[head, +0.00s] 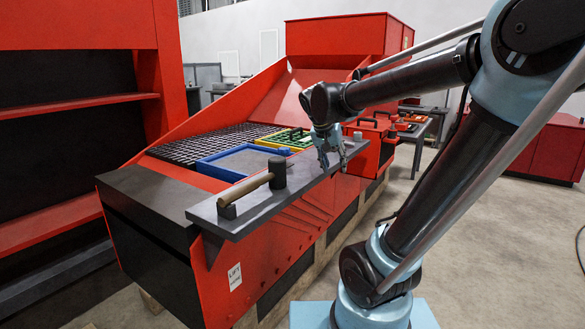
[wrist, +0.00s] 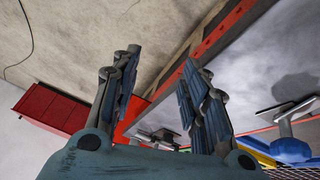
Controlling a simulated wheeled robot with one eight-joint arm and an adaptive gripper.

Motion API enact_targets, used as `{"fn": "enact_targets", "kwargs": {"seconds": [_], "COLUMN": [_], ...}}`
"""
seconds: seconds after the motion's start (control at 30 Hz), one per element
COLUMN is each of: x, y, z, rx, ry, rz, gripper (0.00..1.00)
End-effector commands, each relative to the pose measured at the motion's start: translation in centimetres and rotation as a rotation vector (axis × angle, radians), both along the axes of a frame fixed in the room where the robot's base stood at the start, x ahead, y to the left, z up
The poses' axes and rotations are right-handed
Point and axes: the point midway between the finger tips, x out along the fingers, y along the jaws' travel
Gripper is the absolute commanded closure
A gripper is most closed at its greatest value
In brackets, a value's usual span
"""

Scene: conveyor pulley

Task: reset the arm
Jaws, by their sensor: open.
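My gripper (head: 332,160) hangs at the end of my arm, fingers pointing down, close to the grey ledge (head: 325,163) along the red machine's side. Its two ribbed fingers are spread apart in the wrist view (wrist: 162,58), with nothing between them. My arm reaches from its base at the lower right up and across to the left. A hammer-like tool with a wooden handle (head: 247,188) and a dark upright head lies on the near end of the ledge, apart from the gripper.
The red machine (head: 180,235) has a dark grid top with a blue frame (head: 232,177), a yellow frame and a green frame. A small grey piece (head: 357,137) stands at the ledge's far end. A red cabinet (head: 548,145) stands at right. Open concrete floor (head: 480,240) lies right of my arm.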

Motion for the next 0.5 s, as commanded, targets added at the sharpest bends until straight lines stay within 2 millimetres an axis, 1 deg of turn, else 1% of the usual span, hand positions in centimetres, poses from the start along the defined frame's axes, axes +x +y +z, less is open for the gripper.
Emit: {"fn": "enact_targets", "kwargs": {"seconds": [0.03, 0.2, 0.33, 0.5], "x": [-1.6, -6.5, -10.1, -14.5], "y": [-1.2, -3.5, -4.7, -5.5], "z": [-1.0, -4.2, -6.8, -10.5], "rx": [0.009, 0.045, 0.078, 0.127], "ry": [0.024, 0.098, 0.142, 0.184], "rz": [0.012, 0.085, 0.144, 0.225], "gripper": [0.59, 0.59, 0.59, 0.59]}}
